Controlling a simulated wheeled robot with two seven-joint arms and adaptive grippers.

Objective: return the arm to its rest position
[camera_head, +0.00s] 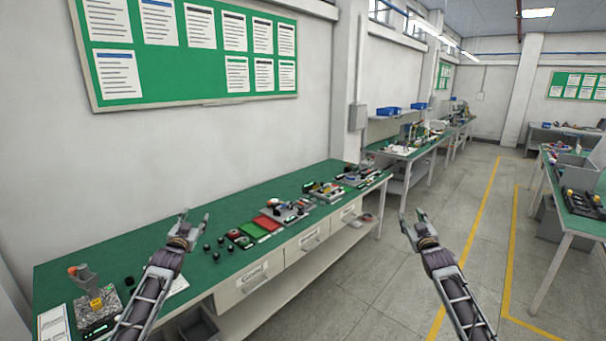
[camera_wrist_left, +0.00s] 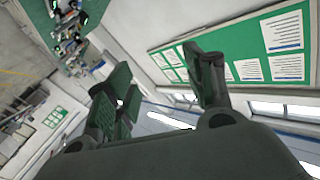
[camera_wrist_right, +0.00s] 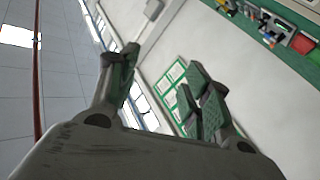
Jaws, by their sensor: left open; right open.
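My left gripper (camera_head: 194,222) is raised over the front part of the green-topped workbench (camera_head: 225,222) in the head view. Its fingers are spread and empty, and they also show apart in the left wrist view (camera_wrist_left: 165,90). My right gripper (camera_head: 413,217) is raised over the floor to the right of the bench. Its fingers are spread and empty in the right wrist view (camera_wrist_right: 160,90). Neither gripper touches anything that I can see.
A grey block with a yellow part (camera_head: 97,303) stands at the bench's near left. Several black knobs (camera_head: 221,241), a red tray (camera_head: 265,222) and a green tray (camera_head: 252,230) lie along the bench. Another bench (camera_head: 580,215) stands at the right. The floor (camera_head: 395,285) between is clear.

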